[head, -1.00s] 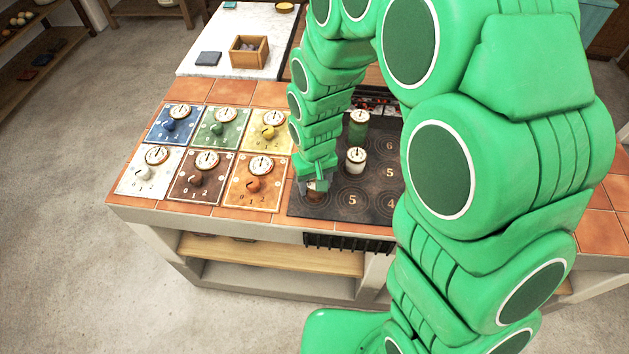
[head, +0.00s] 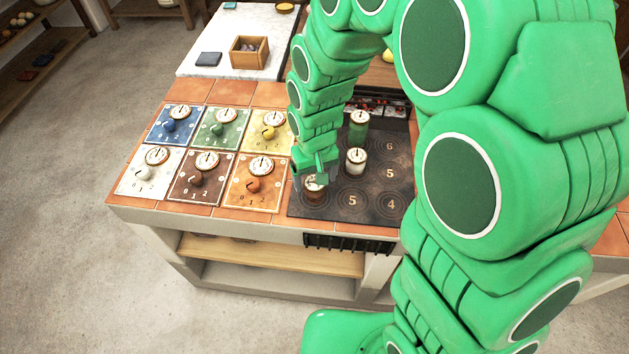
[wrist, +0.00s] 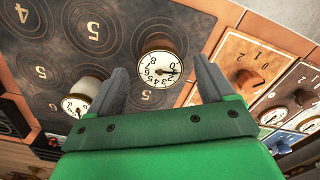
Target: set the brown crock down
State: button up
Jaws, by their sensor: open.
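The brown crock (head: 314,189) stands on the dark hob (head: 352,201) at its front left corner. Its white dial lid faces up. In the wrist view the brown crock (wrist: 160,62) sits just beyond the fingertips, apart from both fingers. My gripper (head: 317,174) is open and empty, just above and behind the crock in the head view. Its two grey fingers also show in the wrist view (wrist: 158,80), spread wide with a gap between them.
A white crock (head: 356,162) and a green crock (head: 358,131) stand on the hob behind the brown one. Coloured knob panels (head: 255,184) lie left of the hob. A wooden box (head: 249,52) sits on the white counter. The hob's front right is clear.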

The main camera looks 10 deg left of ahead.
notch_tip(320, 180, up, 9)
jog(key=shift+r, duration=0.2)
dwell(0.3)
jog(key=shift+d, duration=0.1)
jog(key=s+d+r+m, duration=0.1)
jog(key=s+d+r, duration=0.2)
jog(key=s+d, duration=0.4)
jog(key=s+d+r+m+g, duration=0.1)
jog(key=s+d+r+m, duration=0.1)
jog(key=s+d+r, duration=0.2)
jog(key=s+d+r+m, duration=0.2)
jog(key=s+d+r, duration=0.1)
jog(key=s+d, duration=0.7)
jog(key=shift+s+r+g, duration=0.25)
jog(key=shift+s+g, duration=0.15)
jog(key=shift+s, duration=0.6)
